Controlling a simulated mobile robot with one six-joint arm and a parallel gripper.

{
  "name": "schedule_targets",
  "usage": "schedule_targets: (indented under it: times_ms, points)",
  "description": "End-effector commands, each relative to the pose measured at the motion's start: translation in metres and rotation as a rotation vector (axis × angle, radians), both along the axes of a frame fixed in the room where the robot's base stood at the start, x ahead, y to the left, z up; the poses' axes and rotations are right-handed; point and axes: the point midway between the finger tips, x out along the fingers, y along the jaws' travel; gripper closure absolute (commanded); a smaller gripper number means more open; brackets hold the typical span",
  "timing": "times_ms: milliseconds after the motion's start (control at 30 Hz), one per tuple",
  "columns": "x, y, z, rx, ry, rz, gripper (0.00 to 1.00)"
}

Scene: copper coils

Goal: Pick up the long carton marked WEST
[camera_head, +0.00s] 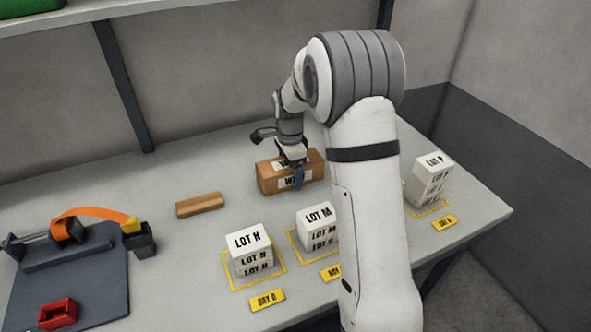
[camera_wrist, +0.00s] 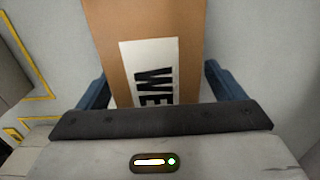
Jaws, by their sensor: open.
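The long brown carton (camera_head: 265,180) lies on the table near the middle, with white labels on its top and front. Part of its lettering is covered by my gripper. In the wrist view the carton (camera_wrist: 105,25) runs up from between my fingers, and its label reads "WE" before it is cut off. My gripper (camera_head: 298,178) is open, with one finger in front of the carton's labelled side. In the wrist view the blue fingers of my gripper (camera_wrist: 155,92) stand on either side of the carton. I cannot tell whether they touch it.
White LOT N boxes (camera_head: 249,250), LOT M boxes (camera_head: 318,222) and another LOT stack (camera_head: 430,180) stand in yellow outlines in front and to the right. A wooden block (camera_head: 200,205) lies left of the carton. A dark board (camera_head: 90,280) with an orange-handled tool is at far left.

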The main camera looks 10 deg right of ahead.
Motion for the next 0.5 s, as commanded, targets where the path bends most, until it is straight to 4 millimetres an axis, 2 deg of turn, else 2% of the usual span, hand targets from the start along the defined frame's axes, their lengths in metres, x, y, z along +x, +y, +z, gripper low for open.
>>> schedule_targets:
  times_ms: [67, 500]
  points:
    - [0.0, 0.0002, 0.0001, 0.0, 0.0, 0.001, 0.12]
    - [0.0001, 0.0007, 0.0005, 0.0, 0.0, 0.002, 0.48]
